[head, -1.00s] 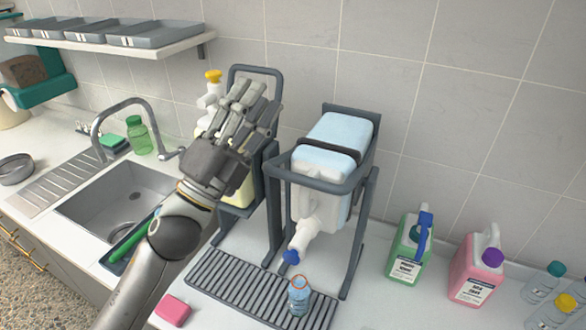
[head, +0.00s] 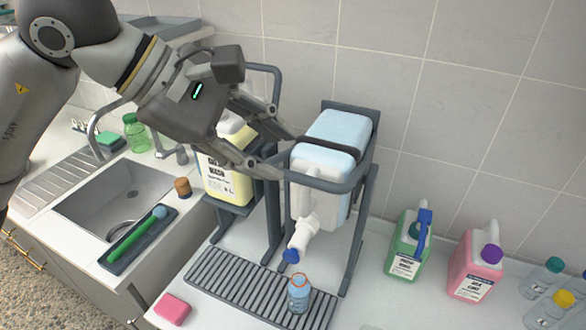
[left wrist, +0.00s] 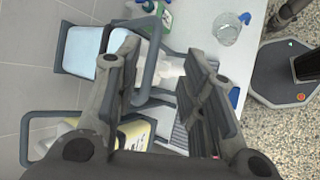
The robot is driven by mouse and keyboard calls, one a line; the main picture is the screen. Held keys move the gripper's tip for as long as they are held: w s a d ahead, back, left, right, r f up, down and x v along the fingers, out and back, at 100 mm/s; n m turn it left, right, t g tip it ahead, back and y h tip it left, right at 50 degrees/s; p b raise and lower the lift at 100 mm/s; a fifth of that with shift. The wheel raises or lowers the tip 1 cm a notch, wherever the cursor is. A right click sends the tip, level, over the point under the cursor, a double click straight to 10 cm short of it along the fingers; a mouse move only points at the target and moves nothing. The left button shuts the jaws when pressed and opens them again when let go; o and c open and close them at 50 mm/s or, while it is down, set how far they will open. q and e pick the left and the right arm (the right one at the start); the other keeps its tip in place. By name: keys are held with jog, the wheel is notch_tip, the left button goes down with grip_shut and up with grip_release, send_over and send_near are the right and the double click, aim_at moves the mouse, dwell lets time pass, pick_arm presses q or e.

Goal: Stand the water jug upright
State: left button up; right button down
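The water jug (head: 328,150) is pale blue and white. It lies tipped in a dark grey tilting cradle (head: 366,175), its white spout with a blue cap pointing down at the front. The jug also shows in the left wrist view (left wrist: 82,50). My left gripper (head: 290,154) is open at the left side of the cradle's front bar. In the left wrist view my gripper's fingers (left wrist: 162,48) are apart, with a dark cradle bar showing between them. I cannot tell whether they touch it. My right gripper is not in view.
A yellow wash jug (head: 228,180) stands in a second cradle at left. A small bottle (head: 299,296) stands on the drip grate (head: 240,290) below the spout. Green (head: 408,250) and pink (head: 474,265) jugs stand at right. The sink (head: 115,200) is at left.

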aim_at(299, 177)
pick_arm(q)
jog(key=shift+t+y, duration=0.5)
jog(key=shift+y, duration=0.2)
jog(key=w+d+f+p, duration=0.1)
jog(key=f, duration=0.1)
jog(key=w+d+f+p, duration=0.1)
jog(key=w+f, duration=0.1)
jog(key=w+d+f+p, duration=0.1)
jog(key=f, duration=0.2)
jog(key=shift+w, duration=0.15)
jog(key=shift+w+d+f+p, duration=0.15)
jog(key=shift+d+f+p, duration=0.15)
jog(key=shift+f, duration=0.15)
grip_shut()
